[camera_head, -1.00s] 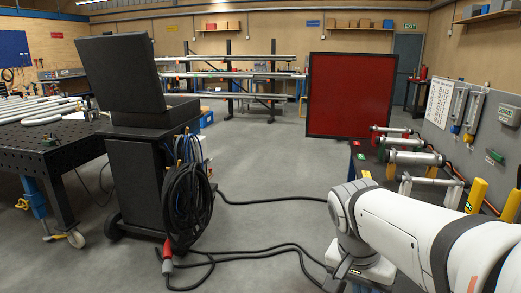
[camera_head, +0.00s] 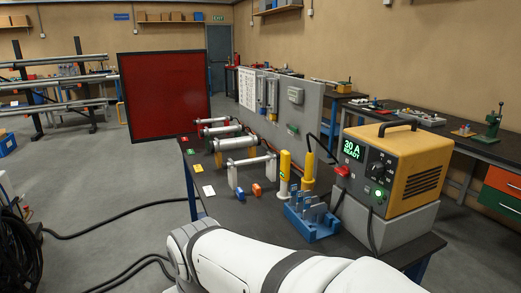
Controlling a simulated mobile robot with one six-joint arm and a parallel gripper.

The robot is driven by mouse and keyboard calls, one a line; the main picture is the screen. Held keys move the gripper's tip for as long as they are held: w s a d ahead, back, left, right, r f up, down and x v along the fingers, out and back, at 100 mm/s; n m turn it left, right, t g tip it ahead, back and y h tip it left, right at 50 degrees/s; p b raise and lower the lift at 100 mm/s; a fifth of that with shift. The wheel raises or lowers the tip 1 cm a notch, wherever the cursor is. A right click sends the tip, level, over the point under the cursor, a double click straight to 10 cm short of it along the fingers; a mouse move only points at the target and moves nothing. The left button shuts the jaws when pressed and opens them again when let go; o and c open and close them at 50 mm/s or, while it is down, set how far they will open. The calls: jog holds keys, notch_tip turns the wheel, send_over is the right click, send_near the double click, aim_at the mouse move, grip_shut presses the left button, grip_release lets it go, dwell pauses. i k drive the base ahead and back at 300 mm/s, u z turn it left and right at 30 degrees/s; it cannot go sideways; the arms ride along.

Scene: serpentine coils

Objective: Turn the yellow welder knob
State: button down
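The yellow welder (camera_head: 400,170) stands on a grey block at the right end of the dark workbench (camera_head: 225,205). Its display reads "30 A READY". A dark round knob (camera_head: 376,169) is on its black front panel, with a green-lit round part (camera_head: 379,194) below it. No yellow knob shows apart from the yellow casing. My white arm crosses the bottom of the view in front of the bench. My gripper is not in view.
A blue holder (camera_head: 313,222) with grey pieces and yellow cylinders (camera_head: 284,172) stand left of the welder. Metal rollers, small coloured blocks and a grey panel (camera_head: 311,112) line the bench. A red screen (camera_head: 164,95) stands behind. Cables cross the open floor at left.

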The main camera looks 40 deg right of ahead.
aim_at(376, 168)
jog(key=z, duration=1.45)
jog(key=k, duration=1.1)
jog(key=z, duration=0.5)
jog(key=i, duration=0.95)
